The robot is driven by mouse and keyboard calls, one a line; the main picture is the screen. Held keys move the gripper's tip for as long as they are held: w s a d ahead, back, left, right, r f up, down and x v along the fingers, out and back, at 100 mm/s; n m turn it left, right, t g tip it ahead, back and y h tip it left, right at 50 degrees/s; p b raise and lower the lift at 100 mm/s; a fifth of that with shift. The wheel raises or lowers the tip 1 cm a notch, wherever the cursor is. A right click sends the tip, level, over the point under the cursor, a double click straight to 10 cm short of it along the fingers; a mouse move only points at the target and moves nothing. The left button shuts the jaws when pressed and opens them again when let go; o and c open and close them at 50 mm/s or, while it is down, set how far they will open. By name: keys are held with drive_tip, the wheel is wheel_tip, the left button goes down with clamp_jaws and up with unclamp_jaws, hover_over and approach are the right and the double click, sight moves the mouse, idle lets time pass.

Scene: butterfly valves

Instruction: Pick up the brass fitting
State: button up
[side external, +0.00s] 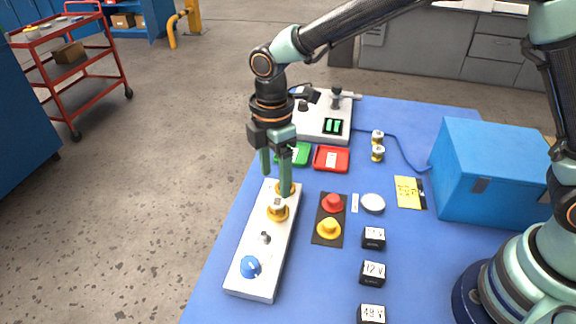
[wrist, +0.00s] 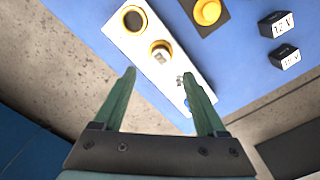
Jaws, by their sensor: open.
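A white panel (side external: 254,254) lies on the blue mat. It carries two brass-coloured round parts: one (side external: 278,211) with a pale centre, and a far one (side external: 285,188) partly hidden by a finger. In the wrist view the near part (wrist: 160,53) has a grey-white centre and the far part (wrist: 133,19) shows a dark, hollow-looking middle. I cannot tell which piece is the brass fitting. My gripper (side external: 276,184) is open, pointing down over the panel's far end; it shows empty in the wrist view (wrist: 158,75).
The panel also has a small metal toggle (side external: 265,238) and a blue knob (side external: 250,267). A red and yellow button plate (side external: 329,218), black labelled cubes (side external: 373,272) and a blue box (side external: 490,170) are to the right. Green and red trays (side external: 331,159) lie behind.

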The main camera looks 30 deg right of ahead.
sight(278, 201)
drive_tip(key=shift+d+f, duration=0.15)
drive_tip(key=shift+f, duration=1.55)
drive_tip(key=shift+d+f, duration=0.1)
drive_tip(key=shift+f, duration=1.6)
clamp_jaws()
